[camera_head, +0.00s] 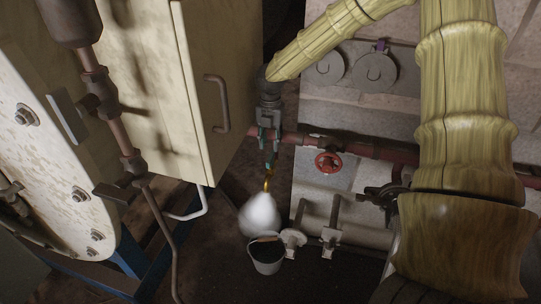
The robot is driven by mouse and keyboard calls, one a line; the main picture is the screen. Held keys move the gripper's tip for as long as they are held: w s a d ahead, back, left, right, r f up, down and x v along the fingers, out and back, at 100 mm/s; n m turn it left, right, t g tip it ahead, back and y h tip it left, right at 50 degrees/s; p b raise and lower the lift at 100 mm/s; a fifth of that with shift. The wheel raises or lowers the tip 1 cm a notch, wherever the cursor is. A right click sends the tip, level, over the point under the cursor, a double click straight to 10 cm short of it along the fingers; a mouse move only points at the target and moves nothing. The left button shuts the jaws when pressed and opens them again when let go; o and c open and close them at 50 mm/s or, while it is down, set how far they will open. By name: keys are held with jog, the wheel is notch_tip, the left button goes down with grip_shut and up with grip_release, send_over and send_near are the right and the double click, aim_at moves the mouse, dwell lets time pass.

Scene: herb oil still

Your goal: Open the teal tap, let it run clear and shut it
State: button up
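The teal tap (270,160) is near the middle of the view, with a brass-coloured spout (268,183) below it. A white plume (260,214) spreads under the spout, above a small grey bucket (267,265) on the floor. My gripper (269,137) points down from my arm, right at the top of the teal tap. Its fingers sit around or against teal parts. The picture is too small to tell whether they grip the tap or just touch it.
A cream cabinet (195,75) with a bar handle stands left of my gripper. A red pipe (350,147) with a red handwheel (327,163) runs to the right. Two capped pipe stubs (293,241) stand beside the bucket. A bolted cream panel (40,150) fills the far left.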

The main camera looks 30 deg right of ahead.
aim_at(271, 156)
notch_tip(271, 156, down, 7)
jog(key=shift+r, duration=0.15)
dwell(0.4)
grip_shut()
